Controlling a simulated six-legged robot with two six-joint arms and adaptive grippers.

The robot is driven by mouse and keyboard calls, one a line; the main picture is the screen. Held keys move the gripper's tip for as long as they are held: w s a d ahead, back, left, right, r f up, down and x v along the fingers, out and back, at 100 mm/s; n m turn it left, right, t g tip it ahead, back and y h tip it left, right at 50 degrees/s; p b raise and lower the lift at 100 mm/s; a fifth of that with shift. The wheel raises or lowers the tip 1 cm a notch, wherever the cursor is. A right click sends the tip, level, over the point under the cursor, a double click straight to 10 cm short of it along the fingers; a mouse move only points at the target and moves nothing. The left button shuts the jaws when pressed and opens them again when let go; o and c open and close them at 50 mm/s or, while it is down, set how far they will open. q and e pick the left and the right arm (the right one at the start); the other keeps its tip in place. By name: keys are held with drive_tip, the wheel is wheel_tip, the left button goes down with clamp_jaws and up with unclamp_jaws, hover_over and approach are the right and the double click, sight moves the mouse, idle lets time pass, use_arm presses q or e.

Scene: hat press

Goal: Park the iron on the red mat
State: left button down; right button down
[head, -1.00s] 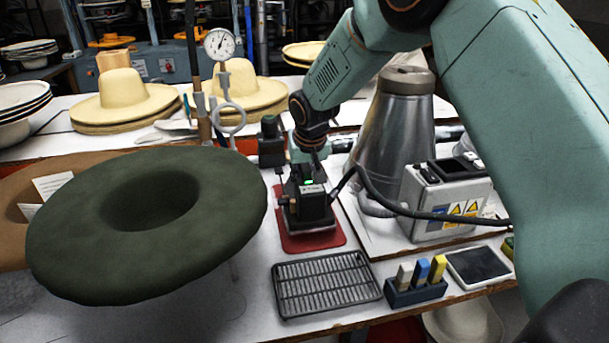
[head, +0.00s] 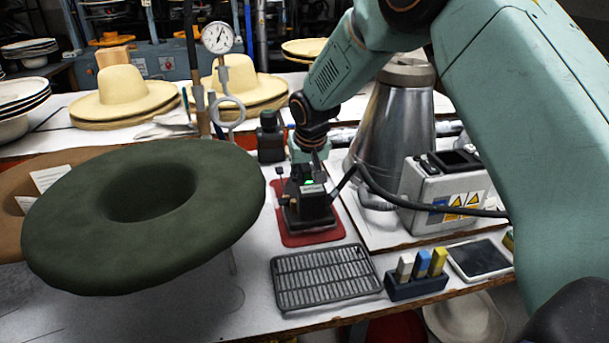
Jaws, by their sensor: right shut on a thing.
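The iron (head: 308,207) is a dark, boxy tool with a small green light on top. It appears to sit on the red mat (head: 318,239), whose front and left edges show around it. A small gap under it cannot be ruled out. My right gripper (head: 309,172) comes down over the iron from above and is shut on it, its fingers partly hidden by the iron. A dark cord runs from the iron to the right. My left gripper is not in view.
A grey rack (head: 325,278) lies in front of the mat. A block with coloured sticks (head: 416,287) stands to its right. A metal cone (head: 398,130) and a grey box (head: 445,195) stand right of the iron. A large green hat (head: 95,250) fills the left.

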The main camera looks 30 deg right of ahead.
drive_tip(key=shift+w+r, duration=0.1)
drive_tip(key=shift+w, duration=0.15)
drive_tip(key=shift+s, duration=0.15)
drive_tip(key=c, duration=1.1)
unclamp_jaws()
drive_tip(key=shift+s, duration=0.15)
drive_tip(key=shift+o, duration=0.2)
drive_tip(key=shift+f, duration=0.2)
drive_tip(key=shift+s+f, duration=0.1)
drive_tip(key=shift+f, duration=0.1)
drive_tip(key=v, duration=1.2)
drive_tip(key=shift+r, duration=0.15)
